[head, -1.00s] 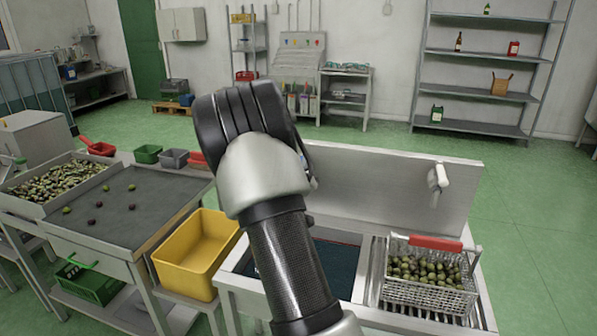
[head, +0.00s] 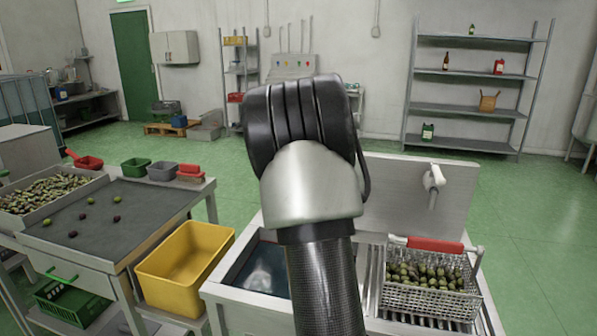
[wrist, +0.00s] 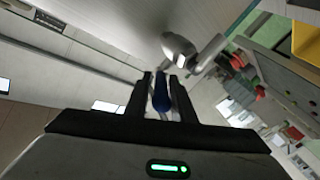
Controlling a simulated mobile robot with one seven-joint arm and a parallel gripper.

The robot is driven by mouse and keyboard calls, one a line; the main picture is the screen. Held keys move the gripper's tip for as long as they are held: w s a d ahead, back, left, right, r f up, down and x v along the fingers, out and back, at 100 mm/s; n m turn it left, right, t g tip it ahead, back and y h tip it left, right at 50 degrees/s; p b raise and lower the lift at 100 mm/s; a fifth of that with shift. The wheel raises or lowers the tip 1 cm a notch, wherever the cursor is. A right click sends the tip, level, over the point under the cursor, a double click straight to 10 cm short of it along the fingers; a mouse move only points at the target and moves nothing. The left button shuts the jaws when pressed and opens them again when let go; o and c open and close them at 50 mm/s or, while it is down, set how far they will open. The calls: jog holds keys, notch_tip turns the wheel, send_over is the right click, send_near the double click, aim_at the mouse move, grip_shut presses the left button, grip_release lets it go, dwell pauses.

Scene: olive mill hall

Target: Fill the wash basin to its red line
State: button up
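The wash basin (head: 229,270) is the left bowl of the steel sink unit. Dark bluish water with a pale reflection shows in it; my arm covers its right part, and I cannot make out the red line. My gripper is hidden behind my arm in the head view. In the wrist view my gripper (wrist: 163,84) has its fingers on either side of a blue handle (wrist: 161,96), which looks narrower than the gap. A grey metal fitting, seemingly part of a tap (wrist: 180,48), is just beyond the fingertips. Whether water runs is not visible.
A wire basket of olives (head: 430,297) with a red grip stands on the sink's right side, below a pale spout (head: 434,177). A yellow crate (head: 184,262) stands left of the sink, beside the sorting table (head: 125,210). Green floor behind is open.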

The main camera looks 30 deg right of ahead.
jog(key=shift+o, duration=0.7)
jog(key=shift+s+a, duration=0.1)
jog(key=shift+s, duration=0.1)
jog(key=v, duration=1.7)
dwell(0.6)
